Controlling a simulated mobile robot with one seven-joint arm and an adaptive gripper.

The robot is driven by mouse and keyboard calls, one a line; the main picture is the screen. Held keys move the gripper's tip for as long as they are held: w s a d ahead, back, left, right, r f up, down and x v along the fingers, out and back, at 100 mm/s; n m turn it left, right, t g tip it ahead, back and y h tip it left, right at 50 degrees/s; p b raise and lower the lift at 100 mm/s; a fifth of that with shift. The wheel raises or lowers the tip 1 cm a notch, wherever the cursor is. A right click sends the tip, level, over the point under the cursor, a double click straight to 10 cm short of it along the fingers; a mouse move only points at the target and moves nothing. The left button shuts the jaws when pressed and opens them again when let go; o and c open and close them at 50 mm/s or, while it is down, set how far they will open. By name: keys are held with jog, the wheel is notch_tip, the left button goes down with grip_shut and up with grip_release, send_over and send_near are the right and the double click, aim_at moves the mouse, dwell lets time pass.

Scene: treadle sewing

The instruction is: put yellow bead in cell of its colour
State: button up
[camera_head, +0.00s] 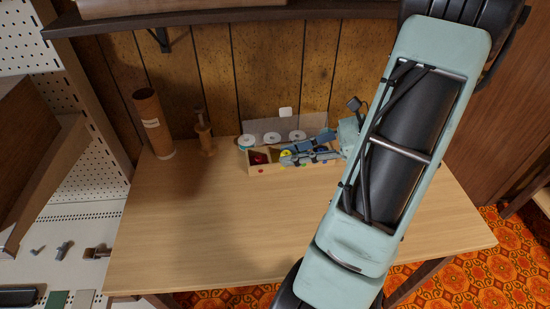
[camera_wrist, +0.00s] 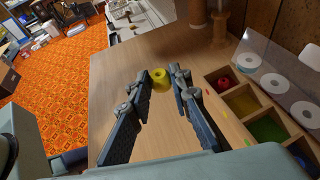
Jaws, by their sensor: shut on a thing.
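The yellow bead (camera_wrist: 160,80) is pinched between the fingertips of my gripper (camera_wrist: 161,84) in the wrist view. The wooden sorting box (camera_wrist: 227,121) is to the right of the bead there. It has a row of cells: one holds a red bead (camera_wrist: 224,84), then come the yellow cell (camera_wrist: 242,103), a green cell (camera_wrist: 265,128) and a bluish one partly cut off. In the head view my gripper (camera_head: 286,158) is over the front of the box (camera_head: 262,171) and hides part of its cells. The bead's height above the table cannot be told.
White discs (camera_head: 273,138) stand in a row behind the box, with a clear panel there. A brown tube (camera_head: 153,122) and a wooden stand (camera_head: 205,135) are at the back left of the table (camera_head: 200,220). The table's front and left are clear.

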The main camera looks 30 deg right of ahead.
jog(key=w+d+f, duration=0.2)
jog(key=w+f, duration=0.1)
jog(key=w, duration=0.1)
jog(key=w+d+f+b, duration=0.1)
jog(key=w+d+f, duration=0.1)
jog(key=w+f, duration=0.1)
jog(key=w+d+f, duration=0.2)
jog(key=w, duration=0.2)
jog(key=shift+w+d+f+b, duration=0.1)
jog(key=shift+w+f+b, duration=0.25)
jog(key=shift+w+f, duration=0.05)
jog(key=f, duration=0.3)
jog(key=shift+w+d+f+b, duration=0.2)
jog(key=shift+w+f+b, duration=0.05)
jog(key=shift+w+b, duration=0.1)
jog(key=shift+f, duration=0.25)
jog(key=shift+f, duration=0.65)
